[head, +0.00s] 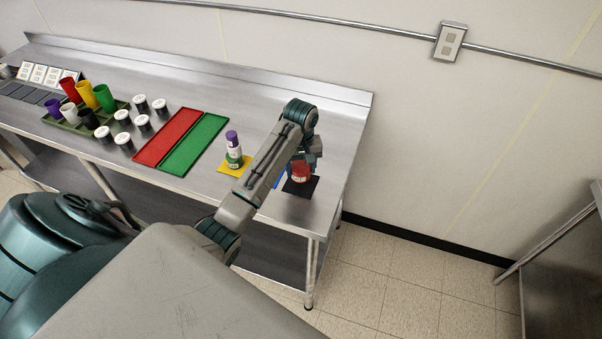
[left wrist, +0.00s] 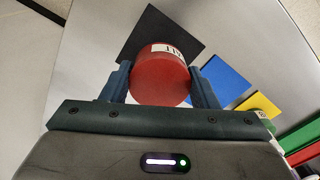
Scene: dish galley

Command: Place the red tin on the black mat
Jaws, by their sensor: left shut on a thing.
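The red tin (head: 300,171) is at the right end of the steel counter, over the black mat (head: 300,188). My left gripper (head: 303,160) is shut on the tin from above. In the left wrist view the red tin (left wrist: 160,77) sits between the two fingers (left wrist: 160,85), with a white label on its side. The black mat also shows behind the tin in that view (left wrist: 148,28). I cannot tell whether the tin touches the mat. My right gripper is not in view.
A blue mat (left wrist: 222,80) lies beside the black one. A yellow mat (head: 229,169) carries a green and white can with a purple one (head: 232,138) on top. Red (head: 166,139) and green (head: 196,144) trays, several white-lidded jars and a cup rack (head: 70,125) stand farther left.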

